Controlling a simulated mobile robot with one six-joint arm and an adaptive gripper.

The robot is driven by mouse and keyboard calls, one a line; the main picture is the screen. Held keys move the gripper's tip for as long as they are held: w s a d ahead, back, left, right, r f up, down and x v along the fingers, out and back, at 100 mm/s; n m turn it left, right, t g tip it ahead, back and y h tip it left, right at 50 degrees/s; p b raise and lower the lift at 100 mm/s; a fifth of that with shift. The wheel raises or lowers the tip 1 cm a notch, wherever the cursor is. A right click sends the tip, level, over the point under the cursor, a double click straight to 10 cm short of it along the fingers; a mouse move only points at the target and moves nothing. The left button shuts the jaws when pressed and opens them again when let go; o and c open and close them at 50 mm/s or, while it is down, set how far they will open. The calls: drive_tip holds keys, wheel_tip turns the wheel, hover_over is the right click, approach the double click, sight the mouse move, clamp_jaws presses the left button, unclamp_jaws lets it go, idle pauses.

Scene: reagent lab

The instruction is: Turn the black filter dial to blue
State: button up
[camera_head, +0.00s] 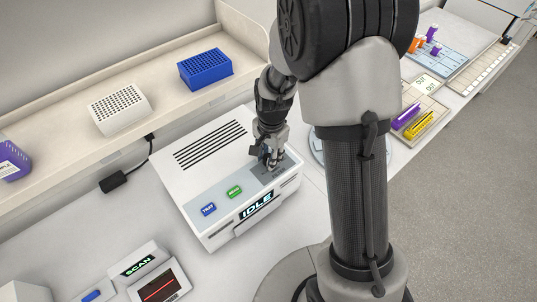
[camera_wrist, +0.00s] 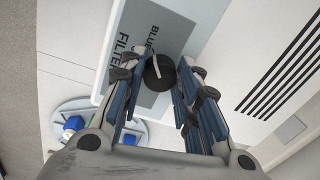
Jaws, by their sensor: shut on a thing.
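The black filter dial (camera_wrist: 160,73) sits on the grey panel of a white instrument (camera_head: 202,158). In the wrist view the printed words BLUE and FILTER show beside it, and a short white mark lies at its edge near BLUE. My gripper (camera_wrist: 157,78) has its fingers on either side of the dial and is shut on it. In the head view my gripper (camera_head: 270,160) is down at the panel's right end and hides the dial.
The instrument front has a lit IDLE display (camera_head: 257,207), a blue button (camera_head: 208,209) and a green button (camera_head: 234,192). A shelf behind holds a blue rack (camera_head: 205,69) and a white rack (camera_head: 119,108). A scan unit (camera_head: 139,264) stands at front left.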

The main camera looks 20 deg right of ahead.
drive_tip(key=o, duration=1.1)
drive_tip(key=shift+c, duration=0.2)
wheel_tip(320, 180, up, 12)
drive_tip(key=shift+s+d, duration=0.2)
drive_tip(key=shift+s, duration=0.05)
drive_tip(key=shift+s, duration=0.1)
